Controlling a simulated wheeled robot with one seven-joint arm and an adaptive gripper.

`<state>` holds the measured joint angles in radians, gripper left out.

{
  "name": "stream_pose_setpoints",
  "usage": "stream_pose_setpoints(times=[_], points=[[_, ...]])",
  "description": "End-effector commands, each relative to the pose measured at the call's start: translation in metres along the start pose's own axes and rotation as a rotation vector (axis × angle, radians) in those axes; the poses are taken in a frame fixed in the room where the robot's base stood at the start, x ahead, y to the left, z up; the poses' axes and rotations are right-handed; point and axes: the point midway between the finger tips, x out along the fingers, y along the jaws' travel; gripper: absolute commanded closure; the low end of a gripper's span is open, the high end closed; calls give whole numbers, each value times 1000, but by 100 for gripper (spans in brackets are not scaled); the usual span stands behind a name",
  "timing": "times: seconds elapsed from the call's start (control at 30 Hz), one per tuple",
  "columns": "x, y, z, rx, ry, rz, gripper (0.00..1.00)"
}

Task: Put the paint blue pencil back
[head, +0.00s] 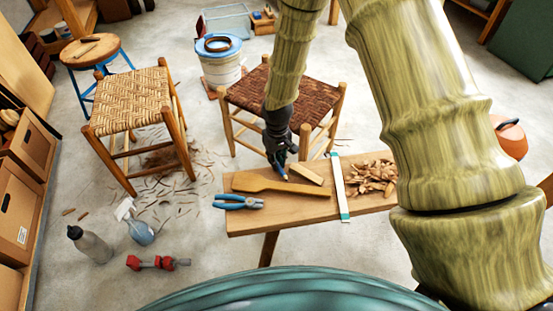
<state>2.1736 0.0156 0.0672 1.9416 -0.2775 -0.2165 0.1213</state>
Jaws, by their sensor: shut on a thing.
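My gripper (280,157) is over the wooden bench (262,220), pointing down. It is shut on the paint blue pencil (283,173), of which only a small blue part shows below the fingers. The rest of the pencil is hidden by the fingers. The pencil is close above the bench top, between a flat wooden paddle (270,186) and a small wooden block (305,173). I cannot tell whether it touches the bench.
On the bench lie blue-handled pliers (238,202), a pale strip with teal ends (340,190) and a pile of wood shavings (371,178). A brown woven stool (245,95) stands behind the bench. A light woven stool (125,100) stands left on the floor.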

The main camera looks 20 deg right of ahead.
Motion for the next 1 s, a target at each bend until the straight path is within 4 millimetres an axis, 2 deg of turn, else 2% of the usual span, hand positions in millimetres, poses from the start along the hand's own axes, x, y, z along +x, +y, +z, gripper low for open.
stream_pose_setpoints(times=[0.27,0.3,0.4,0.43,0.77,1.0], points=[[4,0,0,0,0,0,97],[3,0,0,0,0,0,82],[3,0,0,0,0,0,64],[3,0,0,0,0,0,61],[2,0,0,0,0,0,61],[-18,0,-1,1,3,0,61]])
